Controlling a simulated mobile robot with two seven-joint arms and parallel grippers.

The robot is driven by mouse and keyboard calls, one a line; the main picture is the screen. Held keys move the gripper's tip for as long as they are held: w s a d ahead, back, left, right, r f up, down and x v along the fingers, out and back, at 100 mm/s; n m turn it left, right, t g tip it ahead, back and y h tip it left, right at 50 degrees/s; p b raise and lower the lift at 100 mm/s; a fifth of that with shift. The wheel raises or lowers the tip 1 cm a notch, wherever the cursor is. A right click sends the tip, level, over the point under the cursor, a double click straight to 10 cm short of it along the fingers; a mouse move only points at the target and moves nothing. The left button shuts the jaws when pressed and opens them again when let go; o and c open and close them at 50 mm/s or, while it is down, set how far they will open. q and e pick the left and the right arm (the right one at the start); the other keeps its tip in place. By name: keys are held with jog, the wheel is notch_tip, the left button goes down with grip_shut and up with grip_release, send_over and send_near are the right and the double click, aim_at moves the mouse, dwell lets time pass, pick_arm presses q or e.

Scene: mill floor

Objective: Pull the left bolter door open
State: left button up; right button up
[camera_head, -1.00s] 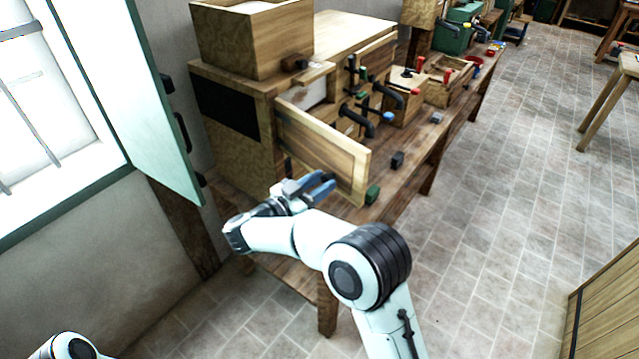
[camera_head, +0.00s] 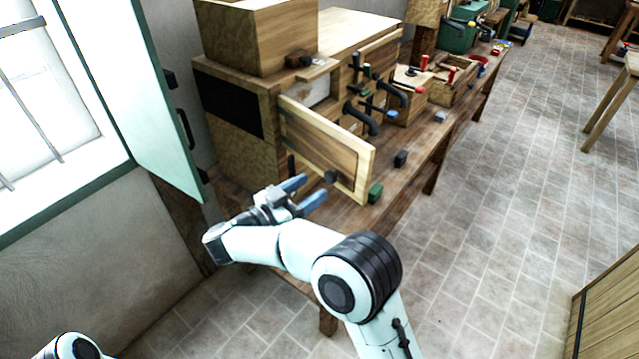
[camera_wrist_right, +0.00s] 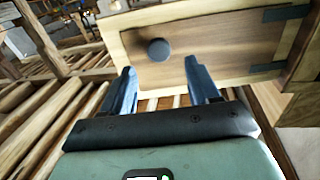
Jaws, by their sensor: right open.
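The left bolter door (camera_head: 325,140) is a pale wooden framed panel. It stands swung out from the front of the bolter cabinet (camera_head: 235,150). Its round dark knob (camera_head: 330,177) sits on the face toward my right gripper, near the free edge. In the right wrist view the door (camera_wrist_right: 215,45) fills the top, with the knob (camera_wrist_right: 158,49) just beyond and between the fingertips. My right gripper (camera_head: 312,190) is open and empty, apart from the knob as far as I can see. My left gripper is out of view; only part of its arm shows.
Black bent handles (camera_head: 365,118) and a second open panel lie beyond the door. A green block (camera_head: 375,193) and a dark block (camera_head: 401,158) sit on the bench. A green window shutter (camera_head: 140,110) stands at left.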

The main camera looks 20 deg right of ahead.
jog(key=v, duration=0.8)
jog(key=shift+a+b, duration=0.3)
jog(key=shift+b, duration=0.1)
jog(key=shift+s, duration=0.1)
